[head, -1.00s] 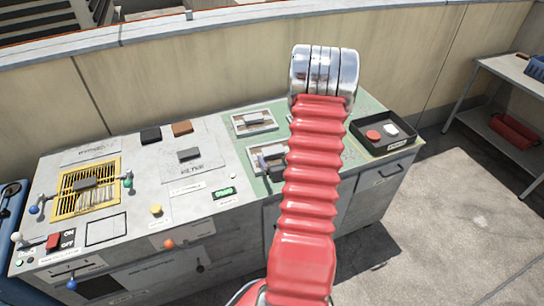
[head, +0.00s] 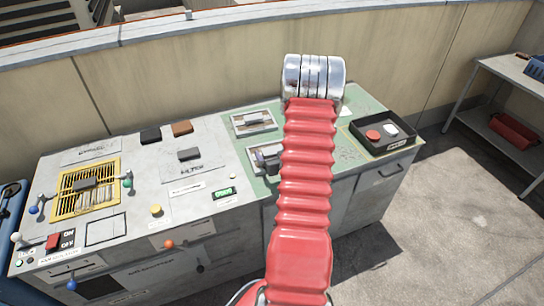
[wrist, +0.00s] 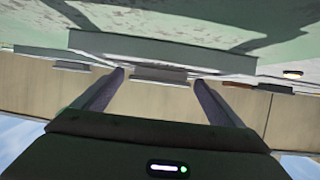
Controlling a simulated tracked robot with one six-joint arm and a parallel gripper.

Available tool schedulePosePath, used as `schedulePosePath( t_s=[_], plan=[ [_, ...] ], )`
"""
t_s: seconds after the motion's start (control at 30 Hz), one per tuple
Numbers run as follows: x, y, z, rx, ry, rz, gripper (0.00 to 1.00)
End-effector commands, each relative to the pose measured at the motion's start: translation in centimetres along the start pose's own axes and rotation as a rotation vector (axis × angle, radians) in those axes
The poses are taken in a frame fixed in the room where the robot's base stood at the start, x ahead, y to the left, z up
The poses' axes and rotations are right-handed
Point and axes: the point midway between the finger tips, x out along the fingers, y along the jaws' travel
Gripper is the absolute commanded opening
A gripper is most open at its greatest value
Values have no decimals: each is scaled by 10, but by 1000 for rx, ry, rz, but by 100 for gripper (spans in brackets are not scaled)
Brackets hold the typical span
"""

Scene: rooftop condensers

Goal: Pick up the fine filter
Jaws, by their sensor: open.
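Two framed filter units with grey handles lie on the green part of the bench: a rear one (head: 253,121) and a nearer one (head: 259,151), partly hidden by my red arm. I cannot read which is the fine filter. In the wrist view my gripper (wrist: 159,79) is open and empty. A grey bar handle (wrist: 158,74) appears between its fingertips, apparently beyond them; contact cannot be judged. In the head view a dark grey shape beside my arm covers part of the nearer unit; it may be my gripper.
A black tray (head: 357,140) with a red and a white piece stands at the bench's right end. A yellow grille (head: 66,205), black and brown blocks and several knobs fill the left part. A wall runs behind; open floor lies right.

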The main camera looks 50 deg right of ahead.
Motion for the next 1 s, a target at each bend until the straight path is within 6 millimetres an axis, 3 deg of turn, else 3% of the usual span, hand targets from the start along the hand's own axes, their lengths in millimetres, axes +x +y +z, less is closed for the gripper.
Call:
schedulePosePath(
  t_s=[0.1, 0.8, 1.0],
  plan=[
    [0, 0, 0, 0, 0, 0, 89],
    [0, 0, 0, 0, 0, -1, 41],
    [0, 0, -1, -1, 1, -1, 41]
  ],
)
